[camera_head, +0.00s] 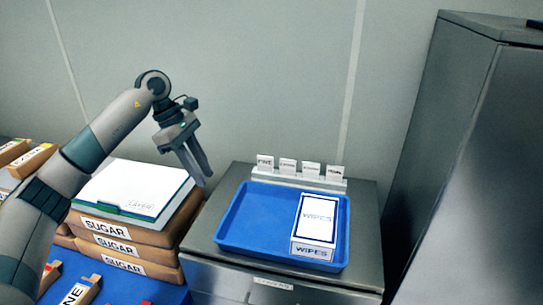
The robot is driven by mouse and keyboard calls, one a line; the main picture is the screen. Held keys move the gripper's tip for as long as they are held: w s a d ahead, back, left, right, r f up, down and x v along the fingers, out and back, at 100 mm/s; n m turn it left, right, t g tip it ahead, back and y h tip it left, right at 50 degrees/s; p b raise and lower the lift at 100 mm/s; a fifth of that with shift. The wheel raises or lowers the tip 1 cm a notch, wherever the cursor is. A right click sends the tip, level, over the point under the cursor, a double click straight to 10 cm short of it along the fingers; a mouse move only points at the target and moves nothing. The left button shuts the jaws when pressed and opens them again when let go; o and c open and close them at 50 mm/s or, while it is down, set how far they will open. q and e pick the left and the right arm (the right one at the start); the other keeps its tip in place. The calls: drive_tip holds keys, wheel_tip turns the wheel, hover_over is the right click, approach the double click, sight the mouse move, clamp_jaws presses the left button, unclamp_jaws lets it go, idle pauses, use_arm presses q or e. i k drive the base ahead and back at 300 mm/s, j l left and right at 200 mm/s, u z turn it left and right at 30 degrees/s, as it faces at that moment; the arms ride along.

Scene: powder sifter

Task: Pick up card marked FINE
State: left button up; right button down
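The card marked FINE (265,162) is white and stands upright at the left end of a row of small cards in a white holder (300,179), at the back of the metal cabinet. My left gripper (206,180) hangs in the air to the left of the card, apart from it, with its fingers pointing down and slightly right. The two fingers show as separate, with a narrow gap and nothing between them. My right gripper is out of view.
A blue tray (232,243) with a WIPES box (316,222) sits in front of the holder. Stacked SUGAR bags (120,246) under a white binder (134,186) stand left, below my gripper. A tall metal cabinet (470,150) rises at right.

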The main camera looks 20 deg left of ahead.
sight(265, 164)
drive_tip(key=i, duration=1)
